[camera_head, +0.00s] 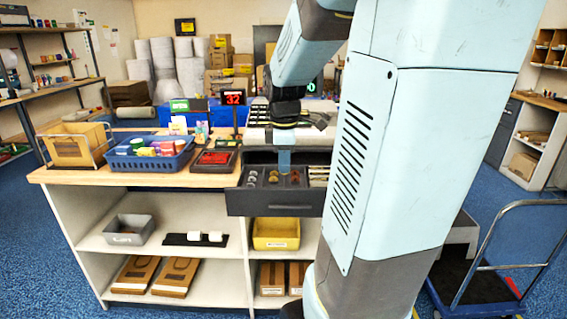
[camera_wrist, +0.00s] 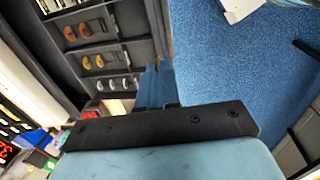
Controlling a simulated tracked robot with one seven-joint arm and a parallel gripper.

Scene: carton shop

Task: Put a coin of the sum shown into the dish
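A small display (camera_head: 233,97) on the counter reads 32 in red digits. The dark cash drawer (camera_head: 262,203) is pulled open below the counter top. In the wrist view its compartments hold copper coins (camera_wrist: 85,30), gold coins (camera_wrist: 87,63) and several silver coins (camera_wrist: 113,84). A dark tray with a red inside (camera_head: 215,158) lies on the counter left of the drawer; I cannot tell if it is the dish. My gripper (camera_head: 284,160) points down over the drawer, with blue fingers (camera_wrist: 155,88) beside the silver coins in the wrist view. Their gap is hidden, and I see no coin held.
Shelves below hold a grey bin (camera_head: 130,229) and a yellow bin (camera_head: 276,243). A blue-framed trolley (camera_head: 480,285) stands at right. Blue floor is open at left.

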